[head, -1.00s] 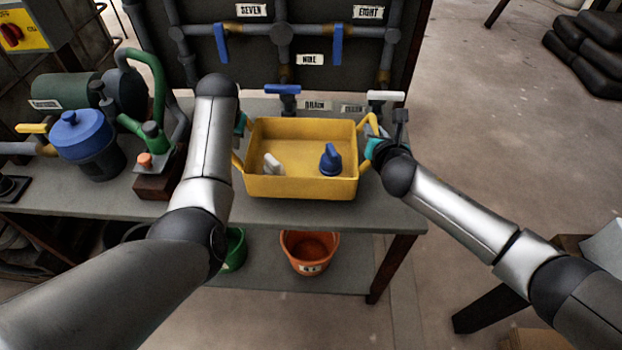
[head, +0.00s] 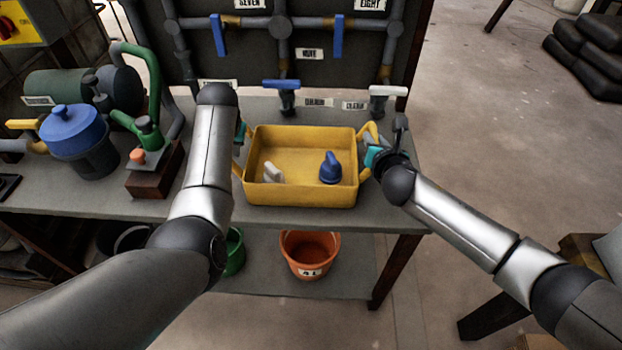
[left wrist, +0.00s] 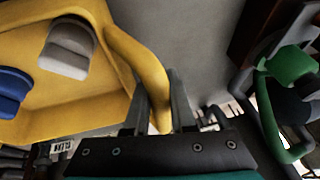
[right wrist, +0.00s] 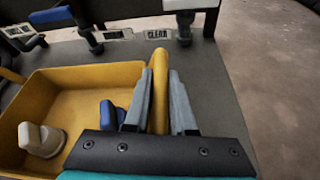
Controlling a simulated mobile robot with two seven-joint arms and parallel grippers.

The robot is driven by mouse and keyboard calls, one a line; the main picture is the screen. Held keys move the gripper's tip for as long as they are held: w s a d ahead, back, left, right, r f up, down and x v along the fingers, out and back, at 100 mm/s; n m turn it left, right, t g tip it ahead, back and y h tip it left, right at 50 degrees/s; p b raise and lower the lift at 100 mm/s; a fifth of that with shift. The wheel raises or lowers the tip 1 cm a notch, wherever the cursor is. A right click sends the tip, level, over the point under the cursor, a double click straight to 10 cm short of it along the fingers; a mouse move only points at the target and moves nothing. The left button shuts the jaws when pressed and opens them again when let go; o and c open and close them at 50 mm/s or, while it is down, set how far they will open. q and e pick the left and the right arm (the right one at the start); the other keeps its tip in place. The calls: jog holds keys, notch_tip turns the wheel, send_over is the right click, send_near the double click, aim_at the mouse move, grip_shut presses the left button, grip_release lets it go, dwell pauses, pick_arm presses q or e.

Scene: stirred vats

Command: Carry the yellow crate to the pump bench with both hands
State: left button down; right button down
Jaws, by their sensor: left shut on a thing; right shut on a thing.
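The yellow crate (head: 300,194) is over the pump bench (head: 395,212), level, near its front edge. I cannot tell whether its base touches the top. Inside it are a white handled piece (head: 272,173) and a blue one (head: 330,168). My left gripper (head: 240,148) is at the crate's left handle, mostly hidden by my arm; in the left wrist view its fingers (left wrist: 160,100) are shut around the yellow handle. My right gripper (head: 370,150) is shut on the right handle; its fingers (right wrist: 161,95) straddle that handle in the right wrist view.
A green pump (head: 65,85) and a blue-lidded pot (head: 75,130) stand on the bench at left. Blue (head: 282,86) and white (head: 389,92) valve handles are behind the crate. An orange bucket (head: 309,255) is on the lower shelf. Bare bench lies right of the crate.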

pick_arm(q)
jog(key=c, duration=0.8)
grip_release()
pick_arm(e)
jog(key=c, duration=0.8)
grip_release()
pick_arm(q)
jog(key=shift+o, duration=0.2)
jog(key=shift+r, duration=0.1)
pick_arm(e)
jog(key=shift+o, duration=0.2)
pick_arm(q)
jog(key=v, duration=1.2)
pick_arm(e)
jog(key=shift+s, duration=0.1)
jog(key=v, duration=1.2)
pick_arm(q)
jog(key=shift+s+f, duration=0.1)
jog(key=shift+f, duration=0.1)
